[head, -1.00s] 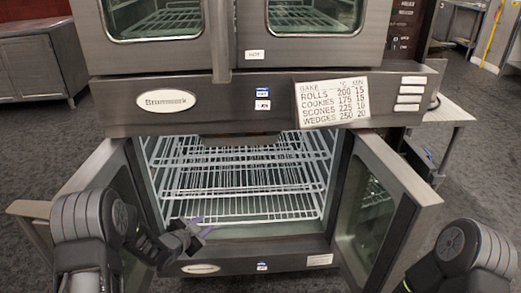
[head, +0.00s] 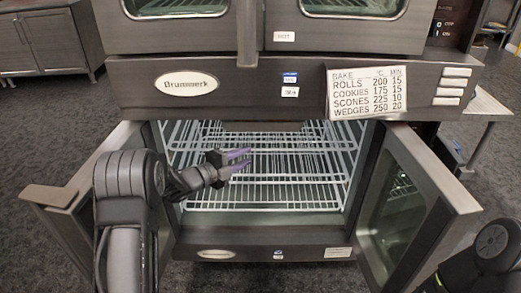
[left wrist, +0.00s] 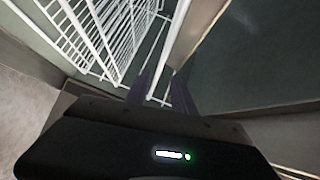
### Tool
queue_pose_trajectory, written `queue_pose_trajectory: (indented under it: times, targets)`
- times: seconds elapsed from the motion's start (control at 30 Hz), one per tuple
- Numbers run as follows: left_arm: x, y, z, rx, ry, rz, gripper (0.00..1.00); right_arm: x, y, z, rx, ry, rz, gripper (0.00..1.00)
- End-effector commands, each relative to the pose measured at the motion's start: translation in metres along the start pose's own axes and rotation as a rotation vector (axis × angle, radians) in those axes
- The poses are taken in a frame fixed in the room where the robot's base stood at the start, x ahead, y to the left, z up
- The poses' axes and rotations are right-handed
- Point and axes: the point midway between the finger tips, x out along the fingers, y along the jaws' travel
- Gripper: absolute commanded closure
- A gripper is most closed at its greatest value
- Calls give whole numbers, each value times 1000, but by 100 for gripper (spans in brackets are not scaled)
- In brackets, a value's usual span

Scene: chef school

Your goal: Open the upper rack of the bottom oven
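The bottom oven (head: 230,252) has both doors open: the left door (head: 70,200) swings out left, the right door (head: 415,190) swings out right. White wire racks show inside at different heights. The upper rack (head: 310,135) lies near the top of the opening, partly hidden by my gripper and the oven's lip. My left gripper (head: 240,160) is at the left front of the opening, its purple fingers apart and pointing right. In the left wrist view its fingers (left wrist: 160,95) stand apart close to white rack wires (left wrist: 105,35); contact is unclear. My right gripper is out of view.
A lower rack (head: 265,195) sits near the oven floor. The upper oven (head: 265,40) is above, with a bake-times sign (head: 368,92) on the panel. A grey cabinet (head: 45,40) stands back left and a metal table (head: 485,105) at right.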

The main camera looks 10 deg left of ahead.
Motion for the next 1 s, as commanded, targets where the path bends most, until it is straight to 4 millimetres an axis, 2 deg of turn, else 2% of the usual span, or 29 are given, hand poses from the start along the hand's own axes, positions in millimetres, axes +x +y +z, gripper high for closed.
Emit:
queue_pose_trajectory:
  times: [0.17, 0.4, 0.6, 0.9, 1.0]
  targets:
    - [15, 1, -1, 0, 2, 0, 70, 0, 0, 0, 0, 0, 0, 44]
    - [52, 1, -1, 1, 2, 0, 70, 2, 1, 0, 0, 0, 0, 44]
    - [74, 0, -1, 1, 1, 0, 70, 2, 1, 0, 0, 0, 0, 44]
    - [77, 0, -1, -1, 1, 0, 70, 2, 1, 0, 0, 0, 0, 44]
    - [77, 0, -1, -1, 0, 0, 76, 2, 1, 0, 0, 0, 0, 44]
